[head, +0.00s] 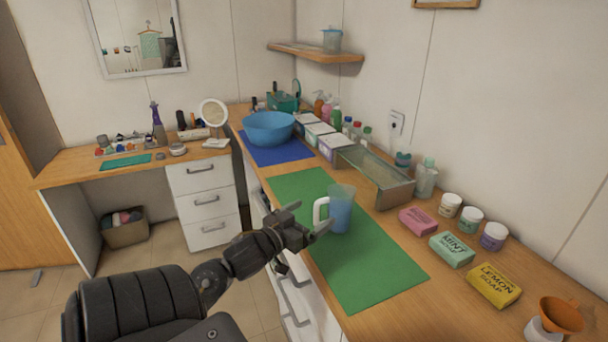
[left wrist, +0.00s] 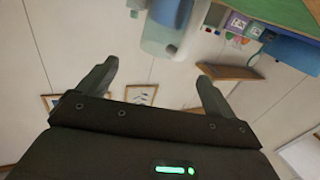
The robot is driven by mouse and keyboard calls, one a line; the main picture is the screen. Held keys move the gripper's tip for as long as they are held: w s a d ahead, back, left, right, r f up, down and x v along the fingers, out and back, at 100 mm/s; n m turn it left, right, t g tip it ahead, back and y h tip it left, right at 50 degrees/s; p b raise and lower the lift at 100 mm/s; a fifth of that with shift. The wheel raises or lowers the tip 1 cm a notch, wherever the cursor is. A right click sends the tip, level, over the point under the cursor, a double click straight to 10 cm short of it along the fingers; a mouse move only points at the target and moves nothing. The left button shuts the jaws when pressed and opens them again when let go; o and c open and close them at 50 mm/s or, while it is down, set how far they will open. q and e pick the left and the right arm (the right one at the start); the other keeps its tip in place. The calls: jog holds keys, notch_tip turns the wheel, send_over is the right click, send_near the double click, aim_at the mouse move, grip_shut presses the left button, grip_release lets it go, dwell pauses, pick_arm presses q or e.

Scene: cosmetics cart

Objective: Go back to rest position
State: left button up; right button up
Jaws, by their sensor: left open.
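My left gripper (head: 308,221) is open and empty beside the handle of a translucent blue pitcher in the head view. The pitcher (head: 341,212) stands upright on the green mat (head: 365,270), with its white handle facing my gripper. In the left wrist view, the two fingers of my left gripper (left wrist: 155,82) are spread with nothing between them. The pitcher (left wrist: 165,25) shows beyond them at the top, in a turned picture. I cannot tell from the views whether a fingertip touches the pitcher. My right gripper is not in view.
A blue bowl (head: 268,128) sits on a blue mat at the back. Boxes, a glass-sided tray (head: 376,175), jars and soap bars, including a yellow one (head: 494,286), line the counter's wall side. A drawer unit (head: 203,203) stands left; open floor lies before it.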

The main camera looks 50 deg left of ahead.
pick_arm(q)
jog(key=shift+s+d, duration=0.1)
jog(key=shift+s, duration=0.8)
